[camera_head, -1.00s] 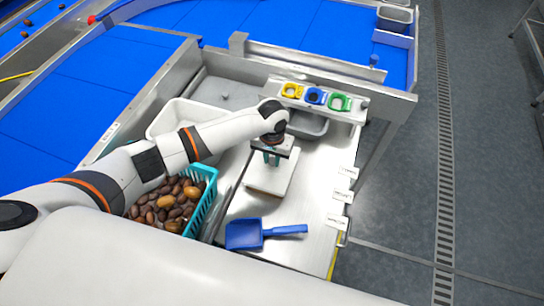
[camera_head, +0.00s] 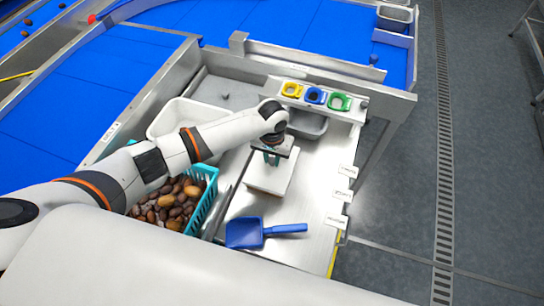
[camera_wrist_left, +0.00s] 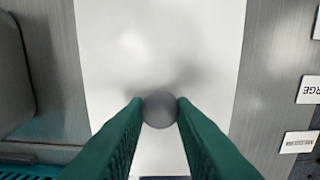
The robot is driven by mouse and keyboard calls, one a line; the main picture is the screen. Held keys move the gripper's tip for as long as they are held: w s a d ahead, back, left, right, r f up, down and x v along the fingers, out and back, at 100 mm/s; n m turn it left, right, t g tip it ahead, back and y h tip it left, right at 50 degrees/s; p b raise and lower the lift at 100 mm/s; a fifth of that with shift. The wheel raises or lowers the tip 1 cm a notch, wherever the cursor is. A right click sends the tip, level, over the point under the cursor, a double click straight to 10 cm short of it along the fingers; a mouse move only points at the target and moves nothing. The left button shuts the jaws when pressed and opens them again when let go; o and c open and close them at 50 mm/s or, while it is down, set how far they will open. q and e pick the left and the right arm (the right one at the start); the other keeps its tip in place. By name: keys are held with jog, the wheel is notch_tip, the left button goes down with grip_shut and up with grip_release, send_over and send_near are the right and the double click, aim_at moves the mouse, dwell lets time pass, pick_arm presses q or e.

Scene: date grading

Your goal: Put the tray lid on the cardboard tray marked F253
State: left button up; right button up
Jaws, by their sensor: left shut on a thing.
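My left gripper's green fingers (camera_wrist_left: 160,112) are shut on this knob. I cannot tell whether the lid rests on a tray. My right gripper is not in view.
A teal basket of dates (camera_head: 207,205) stands left of the lid. A blue scoop (camera_head: 246,233) lies in front of it. A grey bin (camera_head: 307,125) and a rack with yellow, blue and green rings (camera_head: 314,95) are behind. Bare bench (camera_head: 318,185) shows to the right.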

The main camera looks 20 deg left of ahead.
pick_arm(q)
jog(key=shift+f, duration=0.6)
dwell(0.3)
jog(key=o, duration=1)
jog(key=shift+o, duration=0.7)
jog(key=o, duration=0.3)
jog(key=shift+r, duration=0.1)
notch_tip(320, 180, up, 7)
jog(key=p, duration=0.7)
jog(key=shift+p, duration=0.35)
